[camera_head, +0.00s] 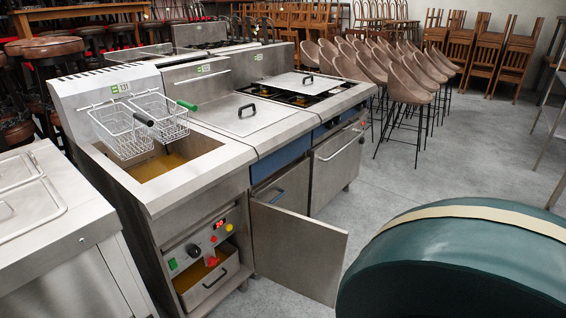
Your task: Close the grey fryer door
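The grey fryer door (298,253) stands open in the head view. Its left edge meets the right front edge of the fryer (205,190), and the panel sticks out to the right over the floor. The fryer's front is exposed, with a control panel (205,243) above a metal drawer or pan (212,283). Two wire baskets (140,125) hang over the oil well (160,166). Neither of my grippers is in view. The door is clear of any gripper.
A large dark green rounded thing with a cream band (450,265) fills the lower right, close to the camera. A steel unit (60,240) stands at the left. A steel range (290,120) adjoins the fryer. Grey floor (350,215) is clear between the door and the stools (405,85).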

